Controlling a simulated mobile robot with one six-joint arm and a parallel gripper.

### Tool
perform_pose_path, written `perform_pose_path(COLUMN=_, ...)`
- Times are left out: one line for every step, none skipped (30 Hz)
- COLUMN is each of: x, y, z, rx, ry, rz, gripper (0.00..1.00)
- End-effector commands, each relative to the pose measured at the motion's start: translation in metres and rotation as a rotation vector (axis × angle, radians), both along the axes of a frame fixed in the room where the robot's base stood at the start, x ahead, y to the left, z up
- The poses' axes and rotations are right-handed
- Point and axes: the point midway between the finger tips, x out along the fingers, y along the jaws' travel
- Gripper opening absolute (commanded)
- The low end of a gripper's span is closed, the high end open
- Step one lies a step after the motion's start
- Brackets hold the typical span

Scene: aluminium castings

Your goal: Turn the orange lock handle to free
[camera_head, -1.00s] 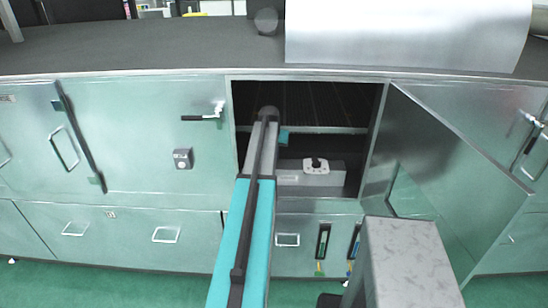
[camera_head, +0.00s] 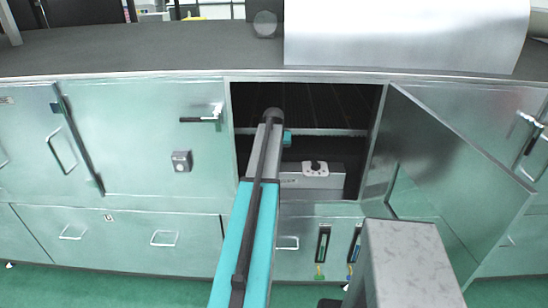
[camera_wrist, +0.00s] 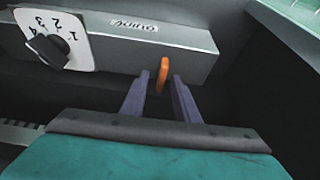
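The orange lock handle (camera_wrist: 163,73) shows in the wrist view as a small upright tab at the lower edge of a grey box (camera_wrist: 185,40). My gripper (camera_wrist: 159,80) is open, its two dark fingers pointing at the box. The handle's lower end appears between the fingertips, with a gap visible on both sides; I cannot tell its exact depth between them. In the head view my arm reaches into the open cabinet, beside the grey box (camera_head: 336,178). The handle and my fingertips are hidden there.
A black knob on a white numbered plate (camera_wrist: 68,40) sits on the box, left of the handle. The cabinet door (camera_head: 440,170) stands open to the right. A dark side wall (camera_wrist: 285,70) is close on the right in the wrist view.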

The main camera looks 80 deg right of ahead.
Motion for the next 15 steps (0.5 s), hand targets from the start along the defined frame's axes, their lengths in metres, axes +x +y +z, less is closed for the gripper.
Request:
perform_pose_path(x=0.001, y=0.0002, z=0.0, rx=0.0, ry=-0.001, rz=0.0, gripper=0.28)
perform_pose_path(x=0.0012, y=0.0003, z=0.0, rx=0.0, ry=-0.001, rz=0.0, gripper=0.28)
perform_pose_path(x=0.0014, y=0.0002, z=-0.0001, rx=0.0, ry=-0.001, rz=0.0, gripper=0.28)
perform_pose_path(x=0.0015, y=0.0003, z=-0.0001, rx=0.0, ry=-0.001, rz=0.0, gripper=0.28)
perform_pose_path(x=0.0016, y=0.0003, z=-0.0001, rx=0.0, ry=-0.001, rz=0.0, gripper=0.28)
perform_pose_path(x=0.0017, y=0.0003, z=-0.0001, rx=0.0, ry=-0.002, rz=0.001, gripper=0.28)
perform_pose_path(x=0.0017, y=0.0004, z=-0.0002, rx=0.0, ry=-0.002, rz=0.001, gripper=0.28)
perform_pose_path(x=0.0018, y=0.0003, z=-0.0001, rx=0.0, ry=-0.002, rz=0.001, gripper=0.28)
perform_pose_path(x=0.0017, y=0.0005, z=0.0001, rx=0.0, ry=-0.002, rz=0.001, gripper=0.28)
perform_pose_path(x=0.0018, y=0.0006, z=0.0004, rx=0.0, ry=-0.002, rz=0.001, gripper=0.28)
perform_pose_path(x=0.0018, y=0.0008, z=0.0008, rx=0.0, ry=-0.002, rz=0.001, gripper=0.28)
perform_pose_path(x=0.0018, y=0.0012, z=0.0015, rx=0.0, ry=-0.002, rz=0.001, gripper=0.28)
perform_pose_path(x=0.0017, y=0.0017, z=0.0023, rx=0.0, ry=-0.002, rz=0.001, gripper=0.28)
perform_pose_path(x=0.0016, y=0.0022, z=0.0033, rx=0.0, ry=-0.002, rz=0.001, gripper=0.28)
perform_pose_path(x=0.0015, y=0.003, z=0.005, rx=0.0, ry=-0.002, rz=0.001, gripper=0.28)
